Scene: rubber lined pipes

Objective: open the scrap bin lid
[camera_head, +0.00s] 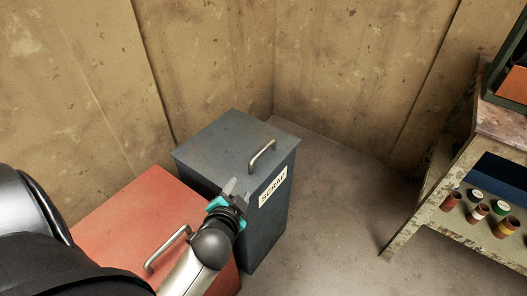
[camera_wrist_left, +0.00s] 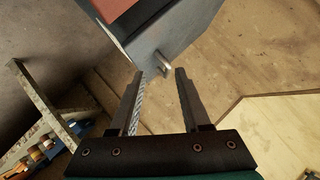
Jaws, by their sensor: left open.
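The scrap bin (camera_head: 270,222) is a tall dark grey-blue box with a white "SCRAP" label on its side. Its lid (camera_head: 215,144) lies flat and shut on top, with a metal bar handle (camera_head: 263,156) near the label edge. My left gripper (camera_head: 232,184) is open and empty, in front of and to the left of that handle in the head view. In the left wrist view the handle (camera_wrist_left: 163,64) shows beyond the open fingertips (camera_wrist_left: 160,72), roughly between them; I see no contact. My right gripper is not in view.
A red box (camera_head: 120,222) with a metal handle (camera_head: 167,250) stands left of the scrap bin, below my left arm. Walls rise close behind both. A worn shelf unit (camera_head: 450,190) with several small cans stands at the right. The floor (camera_head: 335,215) between is clear.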

